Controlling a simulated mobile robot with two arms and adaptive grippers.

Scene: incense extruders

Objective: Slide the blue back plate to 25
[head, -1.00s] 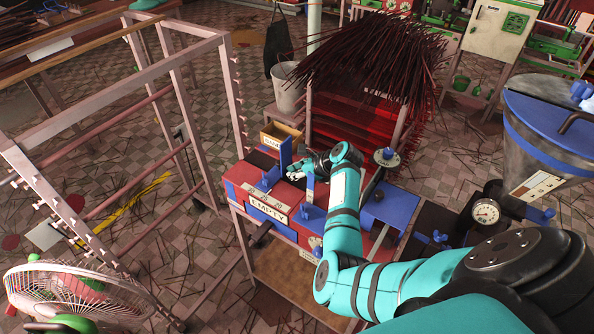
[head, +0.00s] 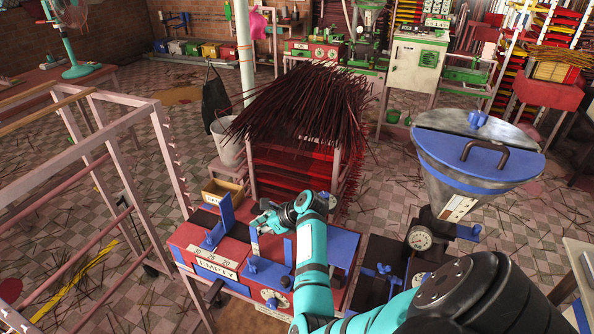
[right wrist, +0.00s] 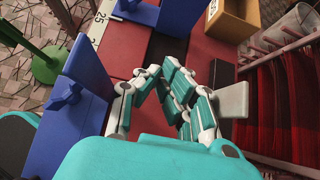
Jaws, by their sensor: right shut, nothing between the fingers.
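A tall upright blue plate (head: 226,211) with a blue foot and knob stands on the red machine top at its far left end. The lower part of a blue plate (right wrist: 172,16) shows at the top of the right wrist view, near a number scale (right wrist: 98,24). My right gripper (head: 258,221) is to the right of the tall plate, apart from it; its fingers are shut and empty over the dark channel (right wrist: 165,48). A second blue plate (right wrist: 82,100) with a knob stands left of the fingers. My left gripper is not in view.
A wooden box (head: 222,192) stands behind the machine's left end. A rack heaped with dark red sticks (head: 300,110) is behind the gripper. A label reading EMPTY (head: 216,268) is on the machine's front. A metal hopper (head: 470,160) stands at right.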

